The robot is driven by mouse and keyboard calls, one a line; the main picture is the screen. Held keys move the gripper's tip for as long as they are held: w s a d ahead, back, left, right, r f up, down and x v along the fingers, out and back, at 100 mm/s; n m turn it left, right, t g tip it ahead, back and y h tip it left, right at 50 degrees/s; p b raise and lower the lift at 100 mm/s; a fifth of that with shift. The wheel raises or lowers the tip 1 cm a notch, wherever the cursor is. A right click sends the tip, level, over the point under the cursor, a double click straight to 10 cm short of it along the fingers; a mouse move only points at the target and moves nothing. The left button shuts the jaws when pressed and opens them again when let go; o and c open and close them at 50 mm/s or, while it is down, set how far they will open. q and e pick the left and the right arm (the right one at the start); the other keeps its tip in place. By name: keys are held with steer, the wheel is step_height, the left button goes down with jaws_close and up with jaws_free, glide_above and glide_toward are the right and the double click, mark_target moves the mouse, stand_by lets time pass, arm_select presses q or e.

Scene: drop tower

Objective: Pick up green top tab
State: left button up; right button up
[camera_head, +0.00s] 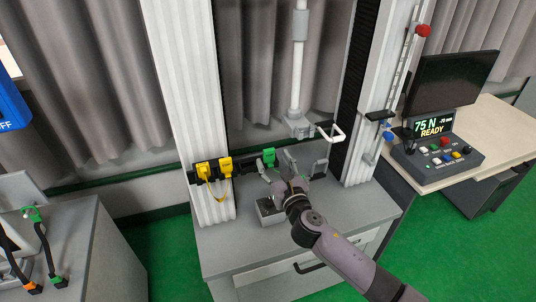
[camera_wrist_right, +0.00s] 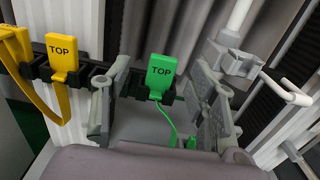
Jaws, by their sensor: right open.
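The green top tab (camera_head: 269,156) sits upright in a black rail (camera_head: 243,166) at the tower's front. My right gripper (camera_head: 276,164) is open and empty, just in front of the tab. In the right wrist view its fingers (camera_wrist_right: 161,90) stand to the left and right of the tab, with gaps on both sides. My left gripper is out of view.
Yellow tabs (camera_head: 225,166) with a yellow strap sit left of the green one on the rail. A white hooked bar (camera_head: 335,134) stands out to the right. A grey box (camera_head: 269,211) is on the cabinet below. A control console (camera_head: 437,155) stands at right.

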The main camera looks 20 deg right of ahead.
mark_target(270, 152)
steer(key=shift+w+d+f+p, duration=0.1)
steer(key=shift+w+f+p, duration=0.05)
steer(key=shift+w, duration=1.4)
steer(key=shift+w+d+f+p, duration=0.1)
steer(key=shift+w+p, duration=0.05)
steer(key=shift+w, duration=1.4)
steer(key=shift+c, duration=0.2)
steer(key=c, duration=1)
steer(key=shift+r, duration=0.15)
